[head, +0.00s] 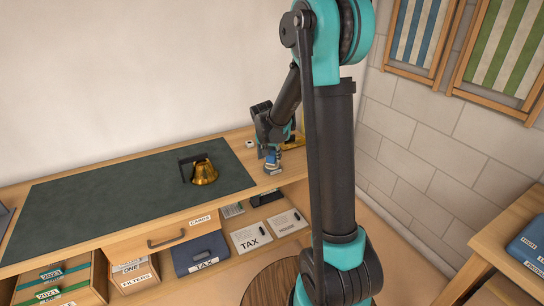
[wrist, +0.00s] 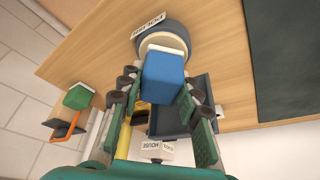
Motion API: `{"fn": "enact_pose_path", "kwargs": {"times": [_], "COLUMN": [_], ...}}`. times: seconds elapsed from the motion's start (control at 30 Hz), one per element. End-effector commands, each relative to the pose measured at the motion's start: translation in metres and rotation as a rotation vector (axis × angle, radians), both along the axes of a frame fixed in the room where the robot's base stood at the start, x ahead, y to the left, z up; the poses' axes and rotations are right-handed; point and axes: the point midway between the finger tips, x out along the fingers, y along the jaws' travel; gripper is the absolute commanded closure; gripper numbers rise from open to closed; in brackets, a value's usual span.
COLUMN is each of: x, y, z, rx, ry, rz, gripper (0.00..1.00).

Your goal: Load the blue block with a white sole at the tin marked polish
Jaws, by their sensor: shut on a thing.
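The blue block (wrist: 163,78) is between the two fingers of my gripper (wrist: 160,92) in the wrist view, and the gripper is shut on it. Its white sole (wrist: 163,48) shows as a pale edge at the end facing the tin. The round dark tin (wrist: 178,30), with a cream inside and a label reading polish (wrist: 148,25), lies right at that end. The block overlaps the tin's opening in the picture; whether they touch I cannot tell. In the head view my gripper (head: 272,149) points down at the right end of the bench, with the blue block (head: 272,158) beneath it.
A dark tray (wrist: 196,92), a green block with an orange part (wrist: 78,97) and a yellow thing (wrist: 122,146) are close by. A brass bell (head: 204,172) stands on the dark mat (head: 110,205). The wall is close behind.

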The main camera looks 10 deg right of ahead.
Motion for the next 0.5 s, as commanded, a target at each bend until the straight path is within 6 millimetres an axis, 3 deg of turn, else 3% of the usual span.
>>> {"fn": "enact_pose_path", "kwargs": {"times": [0.5], "x": [0.0001], "y": [0.0], "z": [-0.0041], "rx": [0.0], "ry": [0.0], "rz": [0.0], "gripper": [0.9]}}
